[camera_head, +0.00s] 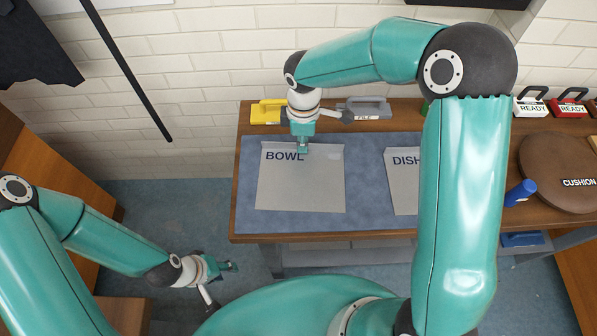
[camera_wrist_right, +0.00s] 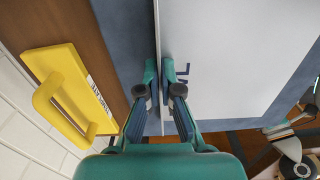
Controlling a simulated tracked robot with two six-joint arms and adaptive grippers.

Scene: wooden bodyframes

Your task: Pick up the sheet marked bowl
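The sheet marked BOWL (camera_head: 300,185) is a pale grey rectangle lying on the blue mat (camera_head: 375,222), with its lettering near the far edge. My right gripper (camera_head: 302,150) points down at that far edge, over the end of the word. In the right wrist view, the fingers (camera_wrist_right: 160,72) are close together with the sheet's edge (camera_wrist_right: 235,60) between them, and one finger hides part of the lettering. My left gripper (camera_head: 232,266) is low at the left, away from the table; its finger gap is too small to read.
A sheet marked DISH (camera_head: 403,190) lies to the right, partly behind my right arm. A yellow handled block (camera_head: 266,112) and a grey one marked FILE (camera_head: 366,109) stand along the back. A brown cushion (camera_head: 562,170) and blue cylinder (camera_head: 521,192) are at right.

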